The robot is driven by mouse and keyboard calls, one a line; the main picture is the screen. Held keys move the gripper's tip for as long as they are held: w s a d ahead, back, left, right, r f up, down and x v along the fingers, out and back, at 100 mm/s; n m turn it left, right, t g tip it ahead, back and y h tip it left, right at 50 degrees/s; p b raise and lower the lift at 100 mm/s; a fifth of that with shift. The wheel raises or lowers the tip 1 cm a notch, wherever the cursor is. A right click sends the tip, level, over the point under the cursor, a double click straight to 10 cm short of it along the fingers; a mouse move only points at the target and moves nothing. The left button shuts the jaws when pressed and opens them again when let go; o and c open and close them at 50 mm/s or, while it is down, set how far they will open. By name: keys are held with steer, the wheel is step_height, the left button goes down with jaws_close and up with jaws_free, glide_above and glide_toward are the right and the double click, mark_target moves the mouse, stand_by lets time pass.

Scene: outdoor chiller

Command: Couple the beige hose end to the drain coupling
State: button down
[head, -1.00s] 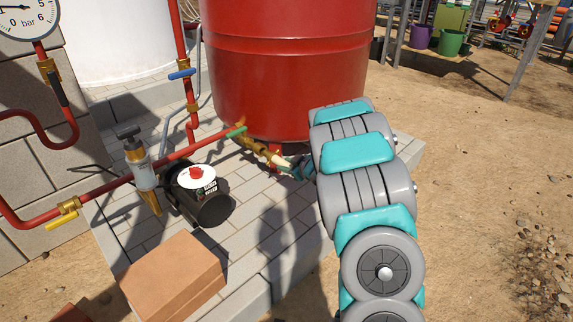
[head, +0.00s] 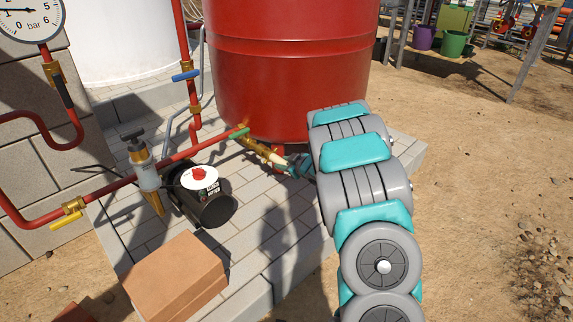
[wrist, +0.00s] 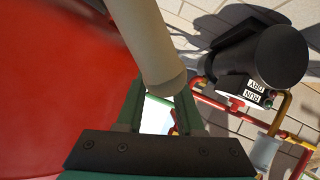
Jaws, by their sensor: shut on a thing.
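My gripper (head: 294,166) is at the foot of the red tank, mostly hidden behind my arm in the head view. It is shut on the beige hose end (wrist: 158,50), which runs between the dark fingers in the wrist view. A small pale piece of the hose end (head: 279,159) shows in the head view. It is in line with the brass drain coupling (head: 257,148) and very close to it. I cannot tell whether they touch or are joined. The coupling sits on a pipe with a green handle (head: 239,132).
The red tank (head: 290,70) stands right above the coupling. A black pump (head: 205,203) and red pipes (head: 110,187) are to the left. A brown block (head: 175,275) lies on the paving in front. Sandy ground (head: 470,200) on the right is open.

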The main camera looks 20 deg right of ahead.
mark_target(282, 162)
steer(key=shift+w+a+p, duration=0.35)
steer(key=shift+w+p, duration=0.25)
steer(key=shift+w, duration=0.25)
stand_by(0.7)
steer(key=shift+c, duration=2.3)
jaws_free()
steer(key=shift+o, duration=0.4)
steer(key=o, duration=0.4)
steer(key=shift+s, duration=0.1)
steer(key=p+v, duration=0.2)
steer(key=v, duration=0.4)
steer(key=shift+s+d+r, duration=0.1)
steer(key=shift+s+r, duration=0.05)
steer(key=shift+s, duration=0.25)
